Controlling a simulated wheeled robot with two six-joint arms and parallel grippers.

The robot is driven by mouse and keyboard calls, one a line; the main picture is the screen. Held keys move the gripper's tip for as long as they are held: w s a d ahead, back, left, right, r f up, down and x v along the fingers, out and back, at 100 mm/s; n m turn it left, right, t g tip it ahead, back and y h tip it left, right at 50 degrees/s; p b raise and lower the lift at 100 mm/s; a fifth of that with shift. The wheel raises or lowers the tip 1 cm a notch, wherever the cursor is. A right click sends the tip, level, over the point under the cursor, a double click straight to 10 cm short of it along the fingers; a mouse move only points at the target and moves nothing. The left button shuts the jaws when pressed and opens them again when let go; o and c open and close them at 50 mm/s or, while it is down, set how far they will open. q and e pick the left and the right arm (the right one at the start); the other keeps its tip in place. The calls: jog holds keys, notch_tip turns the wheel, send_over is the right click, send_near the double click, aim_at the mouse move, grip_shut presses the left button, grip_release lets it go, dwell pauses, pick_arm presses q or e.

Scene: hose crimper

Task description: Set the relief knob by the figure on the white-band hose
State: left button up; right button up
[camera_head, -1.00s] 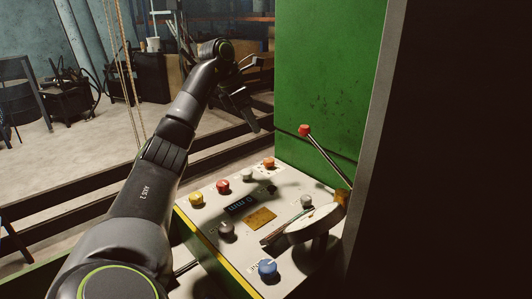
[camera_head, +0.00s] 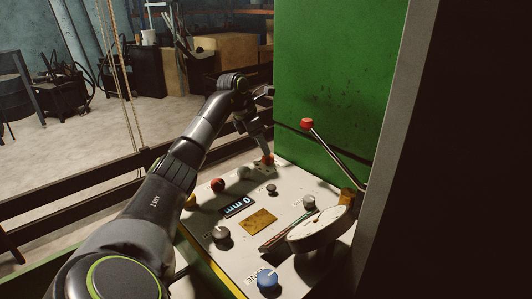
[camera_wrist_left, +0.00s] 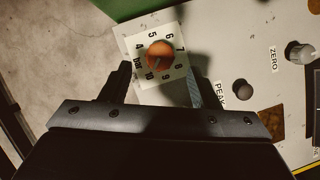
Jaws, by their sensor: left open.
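In the head view the knob (camera_head: 267,160) is at the panel's far edge, partly behind my gripper. My left gripper (camera_head: 264,150) is open just above it. In the left wrist view the gripper (camera_wrist_left: 153,80) has one finger on each side of the plate's lower part, with the knob beyond the fingertips, not gripped. No hose with a white band can be made out. My right gripper is out of view.
The control panel (camera_head: 292,203) carries a red button (camera_head: 217,185), a lit display (camera_head: 239,205), a grey knob (camera_head: 221,235), a blue knob (camera_head: 267,279) and a small black PEAK knob (camera_wrist_left: 242,89). A red-tipped lever (camera_head: 307,124) rises at right. A green housing (camera_head: 330,75) stands behind.

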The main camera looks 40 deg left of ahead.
aim_at(268, 160)
pick_arm(q)
jog(key=shift+x, duration=2.35)
jog(key=c, duration=1)
